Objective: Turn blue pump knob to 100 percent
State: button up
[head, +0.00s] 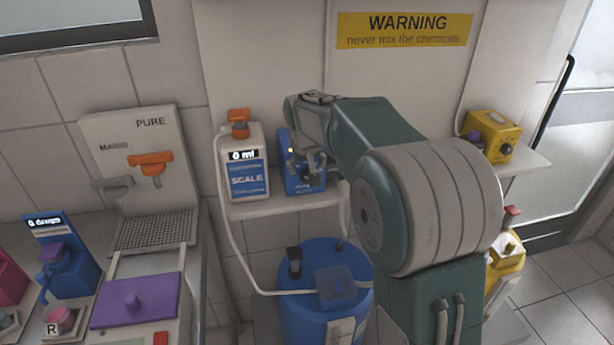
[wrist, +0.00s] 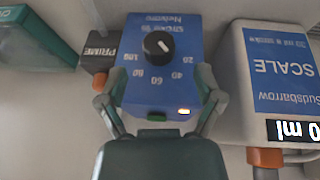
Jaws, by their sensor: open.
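The blue pump (head: 291,178) sits on the shelf right of the white scale bottle. In the wrist view the blue pump (wrist: 190,32) appears upside down, with its round black knob (wrist: 158,45) facing me. Numbers from 20 to 100 ring the knob. It has a small white mark, but I cannot tell which number it points to. My gripper (wrist: 160,88) is open, its two fingers spread either side of the pump's face with the knob between and beyond them. Contact is unclear. In the head view my gripper (head: 312,160) partly covers the pump.
The scale bottle (wrist: 270,85) with an orange tap stands close beside the pump. A dark PRIME block (wrist: 98,65) is on its other side. A blue barrel (head: 318,300) stands below the shelf (head: 262,208). A yellow pump (head: 490,135) sits on another shelf at right.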

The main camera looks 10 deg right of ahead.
jog(key=x, duration=0.5)
jog(key=c, duration=1.2)
